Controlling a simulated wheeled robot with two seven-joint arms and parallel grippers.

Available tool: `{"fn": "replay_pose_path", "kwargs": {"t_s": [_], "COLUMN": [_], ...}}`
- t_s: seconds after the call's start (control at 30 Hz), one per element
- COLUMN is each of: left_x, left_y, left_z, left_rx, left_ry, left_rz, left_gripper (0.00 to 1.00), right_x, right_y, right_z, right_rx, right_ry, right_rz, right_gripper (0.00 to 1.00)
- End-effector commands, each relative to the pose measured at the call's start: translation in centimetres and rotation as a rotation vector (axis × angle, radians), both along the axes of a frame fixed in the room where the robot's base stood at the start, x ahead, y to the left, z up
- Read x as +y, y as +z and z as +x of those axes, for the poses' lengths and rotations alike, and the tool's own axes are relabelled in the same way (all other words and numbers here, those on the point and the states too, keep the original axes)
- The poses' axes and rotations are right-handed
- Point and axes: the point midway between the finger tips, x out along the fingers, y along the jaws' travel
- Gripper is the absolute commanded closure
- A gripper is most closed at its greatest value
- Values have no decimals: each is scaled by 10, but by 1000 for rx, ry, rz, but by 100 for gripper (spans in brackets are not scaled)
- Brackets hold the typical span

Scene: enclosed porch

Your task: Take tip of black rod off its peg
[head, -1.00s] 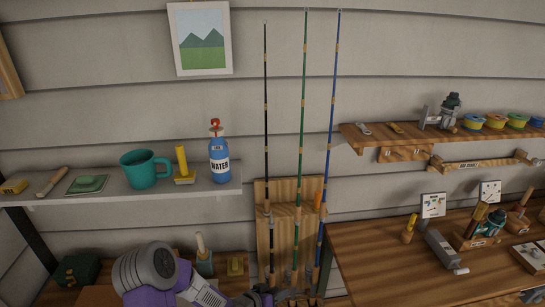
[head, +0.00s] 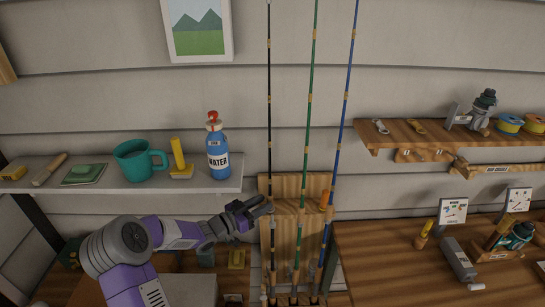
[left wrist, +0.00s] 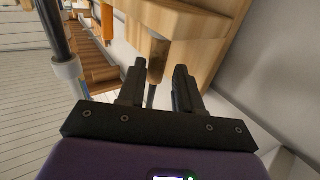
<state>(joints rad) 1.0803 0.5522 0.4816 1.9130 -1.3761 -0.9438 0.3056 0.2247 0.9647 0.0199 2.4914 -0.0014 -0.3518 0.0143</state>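The black rod (head: 269,110) stands upright at the left of three rods, and its top end reaches the upper edge of the head view. My left gripper (head: 262,205) is at the black rod, level with the upper part of the wooden rack (head: 288,188). In the left wrist view my left gripper (left wrist: 160,68) has its two fingers apart. A narrow brown piece shows between them near the wooden board; I cannot tell whether it is rod or peg. No grip on it is visible. My right gripper is not in view.
A green rod (head: 308,110) and a blue rod (head: 344,100) stand close to the right. A wooden workbench (head: 385,265) is at the right.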

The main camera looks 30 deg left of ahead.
Motion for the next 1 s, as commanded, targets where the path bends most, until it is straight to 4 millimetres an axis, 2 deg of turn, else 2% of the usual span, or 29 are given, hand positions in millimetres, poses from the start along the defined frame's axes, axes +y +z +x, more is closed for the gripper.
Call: {"fn": "replay_pose_path", "kwargs": {"t_s": [0.33, 0.67, 0.9, 1.0], "left_x": [-22, -24, -24, -24], "left_y": [7, 7, 7, 7], "left_z": [43, 50, 49, 49], "left_rx": [0, 2, 2, 2], "left_ry": [0, 1, 1, 1], "left_rz": [-2, -1, -1, -1], "left_gripper": [66, 66, 100, 100], "right_x": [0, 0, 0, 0], "right_y": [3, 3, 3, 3], "right_z": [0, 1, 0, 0], "right_rx": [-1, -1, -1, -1], "right_ry": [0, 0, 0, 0], "right_rz": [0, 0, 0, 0], "right_gripper": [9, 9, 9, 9]}}
